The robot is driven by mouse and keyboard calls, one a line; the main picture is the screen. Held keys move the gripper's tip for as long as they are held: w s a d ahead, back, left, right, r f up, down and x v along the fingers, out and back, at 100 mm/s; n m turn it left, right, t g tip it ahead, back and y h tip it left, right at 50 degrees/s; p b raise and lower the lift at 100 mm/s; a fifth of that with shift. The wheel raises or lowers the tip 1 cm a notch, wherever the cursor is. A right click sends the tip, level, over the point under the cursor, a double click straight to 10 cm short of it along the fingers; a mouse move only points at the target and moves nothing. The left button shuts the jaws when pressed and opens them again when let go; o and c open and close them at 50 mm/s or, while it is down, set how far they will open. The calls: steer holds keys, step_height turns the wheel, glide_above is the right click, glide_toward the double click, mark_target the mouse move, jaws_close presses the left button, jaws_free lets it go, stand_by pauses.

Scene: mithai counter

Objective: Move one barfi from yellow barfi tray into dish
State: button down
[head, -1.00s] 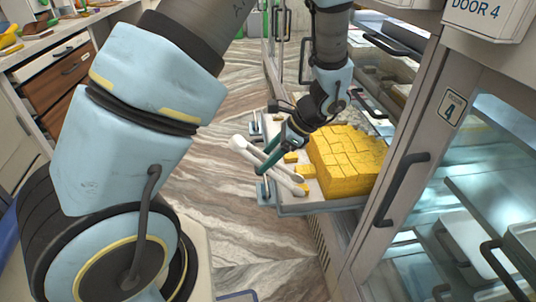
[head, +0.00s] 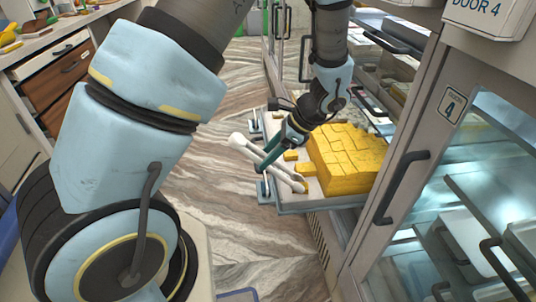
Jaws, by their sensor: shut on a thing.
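The yellow barfi tray (head: 322,204) is a pale, shallow tray sticking out from the counter. A big block of yellow barfi (head: 345,160) cut into squares stands on its right part. Two small loose barfi pieces, one farther back (head: 290,156) and one nearer (head: 305,169), lie left of the block. White tongs (head: 247,147) slant over the tray's left side, their tips at the lower right near the loose pieces. My gripper (head: 264,163) reaches down over the tray with teal fingers and appears shut on the tongs; the exact contact is small. I cannot make out the dish.
A glass-fronted cabinet with a door handle (head: 398,188) stands close on the right. A counter with drawers (head: 58,75) is at the far left. My own arm fills much of the left.

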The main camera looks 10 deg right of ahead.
step_height(320, 180, up, 12)
steer(key=p, duration=1)
